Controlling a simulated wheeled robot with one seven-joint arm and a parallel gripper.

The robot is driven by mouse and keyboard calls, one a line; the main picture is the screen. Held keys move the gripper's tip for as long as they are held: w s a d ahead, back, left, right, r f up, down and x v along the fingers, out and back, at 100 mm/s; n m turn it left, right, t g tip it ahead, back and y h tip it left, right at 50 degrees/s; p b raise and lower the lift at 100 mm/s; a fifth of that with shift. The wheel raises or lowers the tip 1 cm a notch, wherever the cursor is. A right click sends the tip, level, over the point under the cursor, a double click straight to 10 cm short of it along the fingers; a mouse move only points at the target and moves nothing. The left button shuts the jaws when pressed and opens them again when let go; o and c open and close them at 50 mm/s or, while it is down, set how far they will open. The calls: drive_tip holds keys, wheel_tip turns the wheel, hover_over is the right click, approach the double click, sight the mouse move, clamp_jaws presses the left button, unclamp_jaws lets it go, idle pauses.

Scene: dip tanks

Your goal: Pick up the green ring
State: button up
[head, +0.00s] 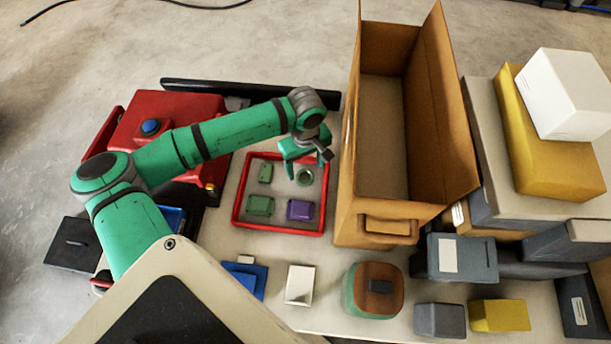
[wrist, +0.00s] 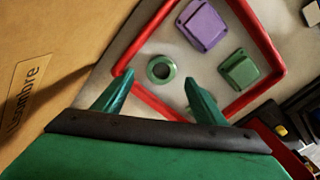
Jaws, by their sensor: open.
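The green ring (head: 304,177) lies flat in the far right part of a red-rimmed tray (head: 236,206). In the wrist view the ring (wrist: 161,69) shows whole, with its dark hole facing up. My gripper (head: 303,164) hangs above the tray's far right part, close to the ring in the picture. In the wrist view the two green fingers (wrist: 158,93) are spread wide and empty, with the ring beyond the tips, between their lines. The exact height above the ring cannot be told.
The tray also holds a purple block (head: 300,210), a green block (head: 260,206) and a smaller green piece (head: 265,173). A tall open cardboard box (head: 430,130) stands close on the right. A red case (head: 165,125) stands at left.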

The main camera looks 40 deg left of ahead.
sight(305, 178)
drive_tip(key=shift+s+f, duration=0.1)
drive_tip(key=shift+f, duration=2.1)
drive_tip(key=c, duration=1.1)
drive_tip(key=shift+c, duration=0.2)
drive_tip(key=shift+r, duration=0.15)
drive_tip(key=shift+r, duration=0.6)
drive_tip(key=s+d+r, duration=0.6)
drive_tip(key=s+r, duration=0.5)
drive_tip(key=s, duration=0.1)
drive_tip(key=shift+s+r, duration=0.15)
drive_tip(key=shift+r, duration=0.1)
